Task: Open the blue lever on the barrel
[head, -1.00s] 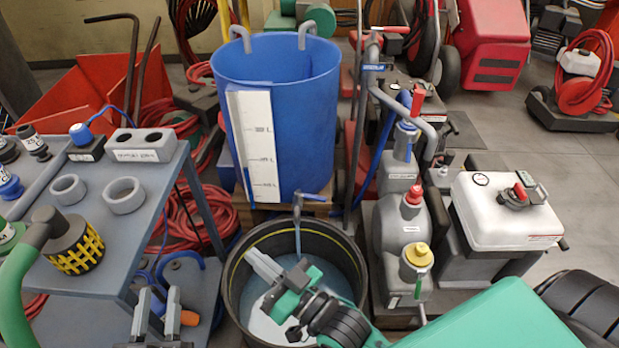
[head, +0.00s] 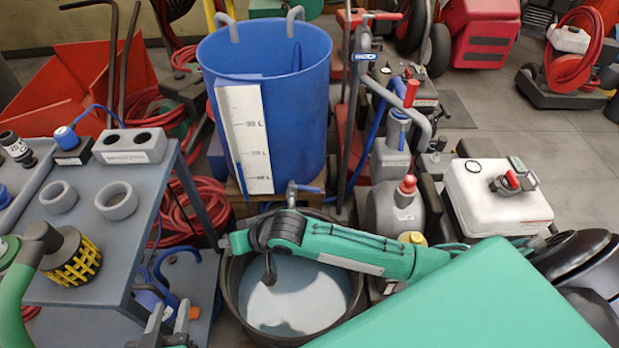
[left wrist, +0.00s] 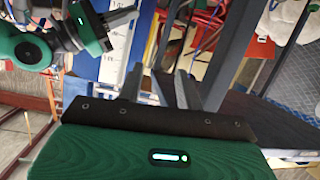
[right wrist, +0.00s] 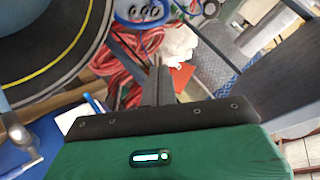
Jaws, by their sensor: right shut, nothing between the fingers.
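The blue barrel (head: 268,85) has a white level scale on its front. At its foot is a grey tap (head: 291,192) with a small blue lever (head: 309,189) pointing right, roughly level. My right gripper (head: 228,243) is shut and empty, left of and below the lever, near the tub's left rim; the lever is clear of it. Its shut fingers show in the right wrist view (right wrist: 158,85), with the barrel (right wrist: 50,145) at lower left. My left gripper (head: 166,328) is open and empty low by the table; its fingers stand apart in the left wrist view (left wrist: 160,85).
A black tub (head: 236,300) with liquid stands under the tap, my right arm crossing above it. A grey table (head: 120,240) with rings and fittings is at the left. Grey bottles (head: 393,208) and a white tank (head: 497,205) stand right. Red hose lies behind the table.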

